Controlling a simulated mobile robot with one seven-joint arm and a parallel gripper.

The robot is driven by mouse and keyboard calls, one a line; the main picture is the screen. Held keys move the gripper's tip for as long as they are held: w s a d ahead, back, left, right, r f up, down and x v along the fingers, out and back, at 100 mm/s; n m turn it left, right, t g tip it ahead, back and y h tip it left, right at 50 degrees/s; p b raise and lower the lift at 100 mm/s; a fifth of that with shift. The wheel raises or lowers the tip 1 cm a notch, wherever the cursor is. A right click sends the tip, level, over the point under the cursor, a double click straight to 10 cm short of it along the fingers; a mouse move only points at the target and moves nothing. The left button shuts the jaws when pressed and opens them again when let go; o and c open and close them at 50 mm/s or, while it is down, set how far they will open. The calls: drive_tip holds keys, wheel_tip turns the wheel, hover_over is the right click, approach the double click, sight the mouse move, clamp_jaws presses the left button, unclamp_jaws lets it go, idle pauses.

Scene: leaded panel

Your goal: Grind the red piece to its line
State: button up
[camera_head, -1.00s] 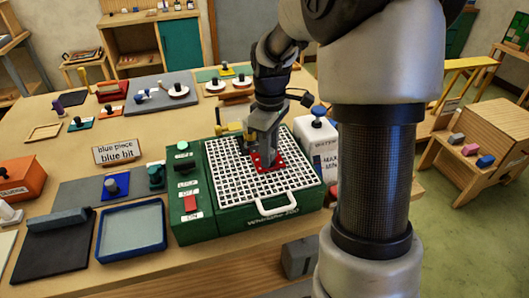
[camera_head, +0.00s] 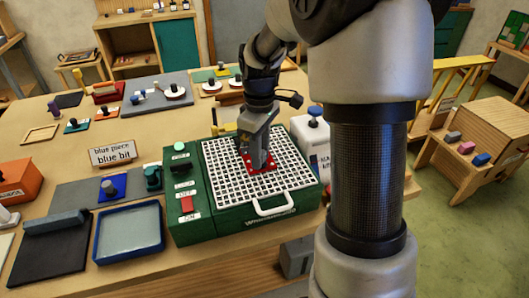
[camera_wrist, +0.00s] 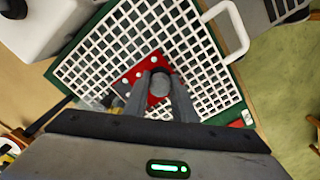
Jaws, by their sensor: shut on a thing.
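The red piece (camera_head: 268,160) lies on the white grid of the green grinder (camera_head: 240,222). It also shows in the wrist view (camera_wrist: 133,73), flat and dotted with white spots, with a grey round knob (camera_wrist: 158,84) on it. My gripper (camera_head: 257,163) is shut on the knob of the red piece, from above. In the wrist view its two fingers (camera_wrist: 159,98) stand on either side of the knob. The grinding bit is hidden behind my gripper in the head view. The line on the red piece cannot be made out.
A red switch (camera_head: 187,204) and a green button (camera_head: 179,147) are on the grinder's left side. A white water container (camera_head: 313,145) stands behind its right edge. A blue tray (camera_head: 130,232) and a blue piece (camera_head: 109,187) lie to the left. A sign (camera_head: 113,152) reads "blue piece blue bit".

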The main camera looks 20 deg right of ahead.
sight(248, 167)
drive_tip(key=shift+w+a, duration=0.1)
drive_tip(key=shift+a, duration=0.3)
drive_tip(key=shift+a, duration=0.2)
drive_tip(key=shift+a, duration=1.25)
drive_tip(key=shift+d, duration=0.1)
drive_tip(key=shift+d, duration=1.4)
drive_tip(key=shift+d, duration=0.1)
drive_tip(key=shift+d+p, duration=0.4)
drive_tip(key=shift+d, duration=0.9)
drive_tip(key=shift+a, duration=0.15)
